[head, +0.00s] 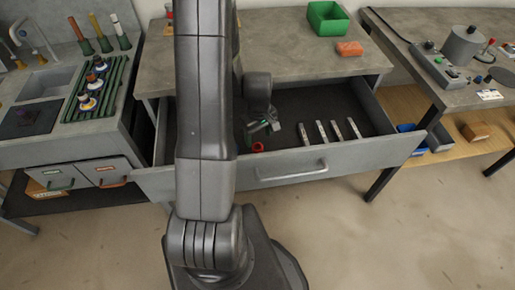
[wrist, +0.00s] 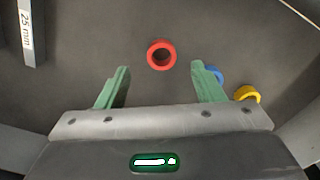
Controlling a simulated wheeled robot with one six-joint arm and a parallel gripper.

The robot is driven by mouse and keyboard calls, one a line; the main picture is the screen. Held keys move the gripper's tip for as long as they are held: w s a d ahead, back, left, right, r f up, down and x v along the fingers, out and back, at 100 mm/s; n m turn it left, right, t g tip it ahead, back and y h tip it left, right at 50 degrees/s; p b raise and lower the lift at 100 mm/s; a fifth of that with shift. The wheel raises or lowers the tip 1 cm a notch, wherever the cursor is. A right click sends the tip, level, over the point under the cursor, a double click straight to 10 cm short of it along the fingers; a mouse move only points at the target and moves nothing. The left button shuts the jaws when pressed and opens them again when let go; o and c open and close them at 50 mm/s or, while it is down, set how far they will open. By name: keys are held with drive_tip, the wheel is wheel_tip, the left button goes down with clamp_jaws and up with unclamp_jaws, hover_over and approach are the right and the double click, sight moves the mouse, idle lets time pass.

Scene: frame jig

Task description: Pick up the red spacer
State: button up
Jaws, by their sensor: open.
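The red spacer (wrist: 161,55) is a small ring lying flat on the dark drawer floor. In the wrist view it sits just beyond my fingertips, roughly centred between them, and nothing touches it. In the head view the red spacer (head: 257,147) lies near the front of the open drawer, beside my arm. My gripper (wrist: 162,82) has its two green fingers wide apart with nothing between them. In the head view my gripper (head: 262,126) is partly hidden behind my arm, above the drawer.
A blue ring (wrist: 215,74) is close beside the right finger, partly hidden by it. A yellow ring (wrist: 247,94) lies further right. Several metal bars (head: 328,131) lie in the drawer (head: 290,172). A green bin (head: 327,18) and an orange block (head: 349,48) are on the worktop above.

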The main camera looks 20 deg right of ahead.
sight(257, 146)
drive_tip(key=shift+w+a+f, duration=0.1)
drive_tip(key=shift+w+f, duration=0.05)
drive_tip(key=shift+f, duration=2.45)
drive_tip(key=c, duration=1.1)
drive_tip(key=shift+o, duration=0.2)
drive_tip(key=shift+r, duration=0.1)
